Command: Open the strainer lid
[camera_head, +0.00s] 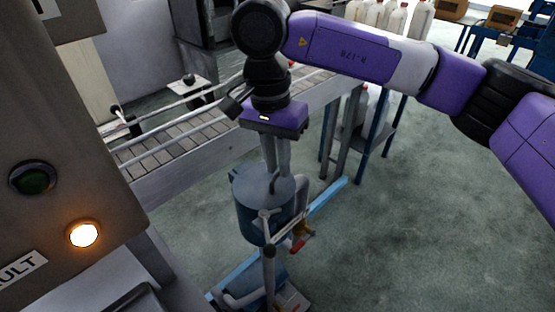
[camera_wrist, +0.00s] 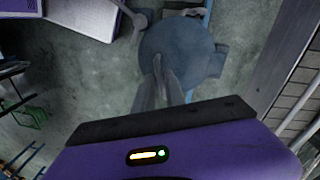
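The strainer is a blue-grey upright cylinder (camera_head: 257,222) standing in the middle of the head view. Its round flat lid (camera_head: 254,184) sits level on top and covers it. In the wrist view the lid (camera_wrist: 193,38) is a dark disc. My gripper (camera_head: 276,176) hangs straight down over the lid, its two grey fingers reaching close to the lid's top. In the wrist view my gripper (camera_wrist: 161,66) has its fingertips close together over the disc. Whether they touch or hold a handle there is hidden.
A valve with a red handle (camera_head: 300,243) and pipes are beside the strainer. A slatted conveyor (camera_head: 185,143) runs behind it. A control panel with a lit orange button (camera_head: 83,234) stands close at left. Blue frame rails (camera_head: 327,203) lie low. Floor at right is clear.

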